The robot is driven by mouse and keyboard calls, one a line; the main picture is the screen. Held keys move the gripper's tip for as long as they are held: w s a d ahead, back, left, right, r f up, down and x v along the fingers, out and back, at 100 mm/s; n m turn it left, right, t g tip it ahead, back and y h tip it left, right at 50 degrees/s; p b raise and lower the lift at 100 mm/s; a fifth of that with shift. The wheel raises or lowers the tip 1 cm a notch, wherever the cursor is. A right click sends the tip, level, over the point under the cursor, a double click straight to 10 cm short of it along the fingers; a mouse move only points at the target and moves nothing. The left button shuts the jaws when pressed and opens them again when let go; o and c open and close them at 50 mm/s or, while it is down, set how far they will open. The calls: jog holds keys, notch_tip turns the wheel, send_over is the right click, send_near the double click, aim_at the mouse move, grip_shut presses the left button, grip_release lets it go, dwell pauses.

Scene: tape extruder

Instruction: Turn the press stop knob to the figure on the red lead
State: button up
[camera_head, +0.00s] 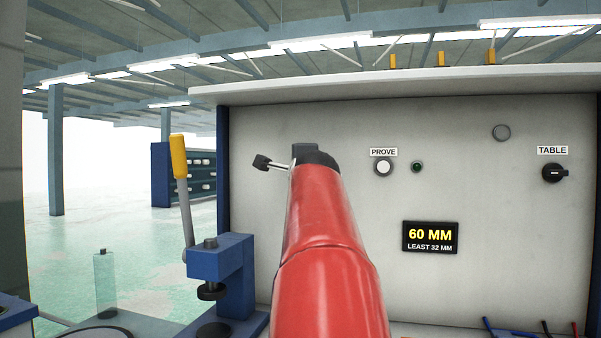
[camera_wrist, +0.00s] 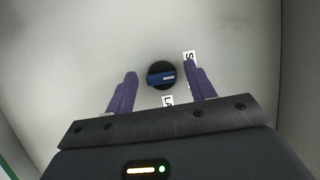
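In the wrist view a round dark knob (camera_wrist: 154,67) with a blue grip bar shows against a pale panel. A white mark on the bar points to picture right. A partly covered label starting with S stands to its right and one reading LA below it. My gripper (camera_wrist: 160,73) is open and empty, its purple fingers on either side of the knob in the picture; I cannot tell how far they are from the panel. The red lead (camera_head: 575,329) shows at the lower right of the head view, with no readable figure. My red arm hides the panel's left part there.
The panel (camera_head: 310,120) also carries a PROVE button (camera_head: 383,168), a green lamp (camera_head: 416,167), a TABLE knob (camera_head: 555,172) and a display (camera_head: 431,237) reading "60 MM, LEAST 32 MM". A blue press (camera_head: 230,275) with a yellow-handled lever (camera_head: 180,158) stands at left.

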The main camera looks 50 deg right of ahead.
jog(key=b+v, duration=0.1)
jog(key=v, duration=0.7)
jog(key=shift+b, duration=0.35)
